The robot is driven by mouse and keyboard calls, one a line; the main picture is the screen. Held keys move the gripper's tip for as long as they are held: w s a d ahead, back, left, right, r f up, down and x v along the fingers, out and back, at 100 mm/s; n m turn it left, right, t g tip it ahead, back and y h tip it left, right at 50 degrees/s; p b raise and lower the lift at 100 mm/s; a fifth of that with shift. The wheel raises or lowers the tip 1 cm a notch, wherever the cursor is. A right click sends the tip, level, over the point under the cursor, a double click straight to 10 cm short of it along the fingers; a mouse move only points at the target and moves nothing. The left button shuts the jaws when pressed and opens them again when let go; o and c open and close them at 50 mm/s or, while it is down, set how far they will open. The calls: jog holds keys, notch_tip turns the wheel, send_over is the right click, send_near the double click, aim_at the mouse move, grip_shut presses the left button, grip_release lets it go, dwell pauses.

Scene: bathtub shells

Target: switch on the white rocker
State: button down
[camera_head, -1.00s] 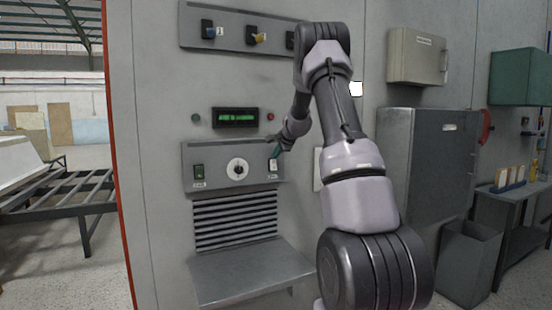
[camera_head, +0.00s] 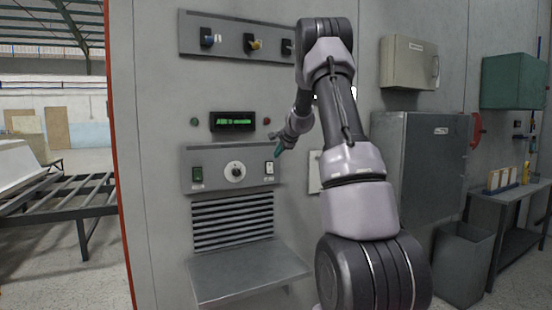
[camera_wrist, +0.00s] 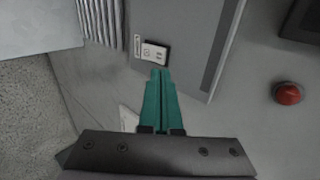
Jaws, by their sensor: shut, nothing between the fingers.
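The white rocker (camera_head: 269,168) sits at the right end of a grey control panel (camera_head: 215,171), with a small label below it. In the wrist view the white rocker (camera_wrist: 153,53) shows in a dark frame just beyond my fingertips. My gripper (camera_head: 279,150) has teal fingers, pressed together and empty, and it is above and slightly right of the rocker in the head view. The fingers (camera_wrist: 160,72) also show in the wrist view, with their tips close to the rocker's edge. I cannot tell whether they touch it.
A green display (camera_head: 233,121) sits above, between a green lamp and a red button (camera_head: 266,121). A louvred vent (camera_head: 232,220) and a grey shelf (camera_head: 247,271) are below.

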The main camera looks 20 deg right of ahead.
jog(key=s+r, duration=0.4)
jog(key=r, duration=0.2)
jog(key=shift+s, duration=0.15)
jog(key=shift+r, duration=0.1)
jog(key=s+a+r+n+g+y, duration=0.1)
jog(key=s+a+r+n, duration=0.25)
jog(key=s+a, duration=0.65)
jog(key=s+a+r+n+y, duration=0.1)
jog(key=s+a+r+n, duration=0.25)
jog(key=s+a, duration=0.65)
jog(key=s+a+f+n+g, duration=0.1)
jog(key=s+f+n, duration=0.2)
jog(key=s, duration=0.8)
jog(key=s+a+f+n+g, duration=0.1)
jog(key=s+f+n, duration=0.2)
jog(key=s, duration=0.9)
jog(key=shift+s+a+f+n, duration=0.25)
jog(key=shift+a+f+n, duration=0.05)
jog(key=shift+f, duration=0.05)
jog(key=c, duration=1.5)
grip_release()
jog(key=shift+c, duration=0.2)
